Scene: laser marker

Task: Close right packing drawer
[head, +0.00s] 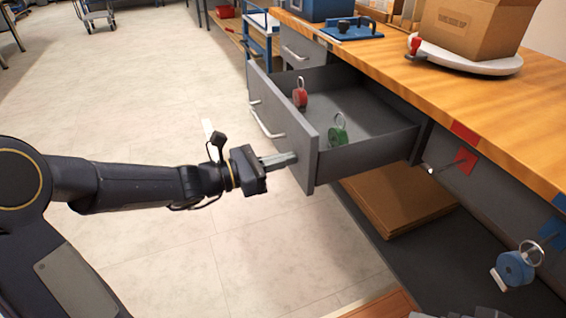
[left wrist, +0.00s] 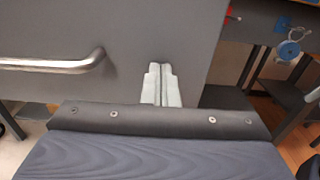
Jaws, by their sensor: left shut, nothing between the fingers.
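The packing drawer (head: 307,147) is grey and stands pulled out from under the wooden workbench in the head view. A red tag lock (head: 300,93) and a green tag lock (head: 338,130) are in it. My left gripper (head: 289,159) is shut and empty, with its fingertips at the drawer front, near the front's right end. The left wrist view shows the shut fingers (left wrist: 163,84) against the grey drawer front (left wrist: 135,40), to the right of the metal handle (left wrist: 55,65). I cannot tell whether they touch it.
A cardboard box (head: 480,25) rests on a white scale on the workbench (head: 440,80). Flat cardboard (head: 395,195) lies on the shelf below the drawer. A blue tag (head: 514,268) hangs at the right. The floor (head: 130,110) at the left is clear.

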